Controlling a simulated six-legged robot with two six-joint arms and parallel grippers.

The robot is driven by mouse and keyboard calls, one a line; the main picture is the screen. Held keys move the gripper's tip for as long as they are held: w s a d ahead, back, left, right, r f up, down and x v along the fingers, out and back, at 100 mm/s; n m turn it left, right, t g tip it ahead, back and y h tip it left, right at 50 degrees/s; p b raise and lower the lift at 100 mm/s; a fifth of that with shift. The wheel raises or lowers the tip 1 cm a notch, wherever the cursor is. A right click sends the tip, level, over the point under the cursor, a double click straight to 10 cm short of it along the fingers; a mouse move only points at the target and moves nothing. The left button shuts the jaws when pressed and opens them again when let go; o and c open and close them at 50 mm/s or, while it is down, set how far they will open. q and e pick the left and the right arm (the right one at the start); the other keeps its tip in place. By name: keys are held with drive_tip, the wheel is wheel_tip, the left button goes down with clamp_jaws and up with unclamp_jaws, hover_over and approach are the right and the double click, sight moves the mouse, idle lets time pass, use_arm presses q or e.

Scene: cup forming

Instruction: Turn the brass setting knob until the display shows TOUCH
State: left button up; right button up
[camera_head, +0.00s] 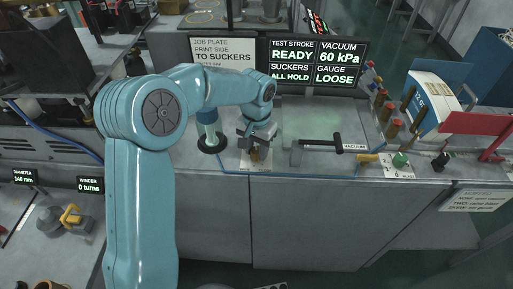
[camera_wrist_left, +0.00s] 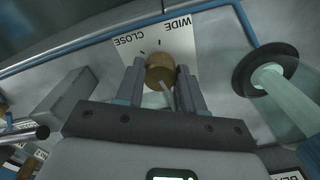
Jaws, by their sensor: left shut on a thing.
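The brass setting knob (camera_wrist_left: 160,68) sits on a white plate (camera_wrist_left: 201,42) marked CLOSE and WIDE in the left wrist view. A pale pointer line shows on the knob's near side. My left gripper (camera_wrist_left: 160,80) has its fingers on both sides of the knob and is shut on it. In the head view the gripper (camera_head: 257,136) reaches down over the brass knob (camera_head: 256,154), hiding most of it. The display (camera_head: 318,62) reads TEST STROKE READY, VACUUM 60 kPa, SUCKERS ALL HOLD and GAUGE LOOSE. My right gripper is not in view.
A glassy cylinder on a black ring (camera_head: 212,143) stands close left of the knob. A black-handled lever labelled VACUUM (camera_head: 322,143) is to the right. A job plate (camera_head: 222,50) stands behind.

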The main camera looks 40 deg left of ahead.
sight(256, 150)
use_arm(q)
drive_tip(key=shift+w, duration=0.1)
drive_tip(key=o, duration=1)
drive_tip(key=shift+o, duration=0.2)
wheel_tip(256, 150, up, 16)
drive_tip(key=shift+r, duration=0.2)
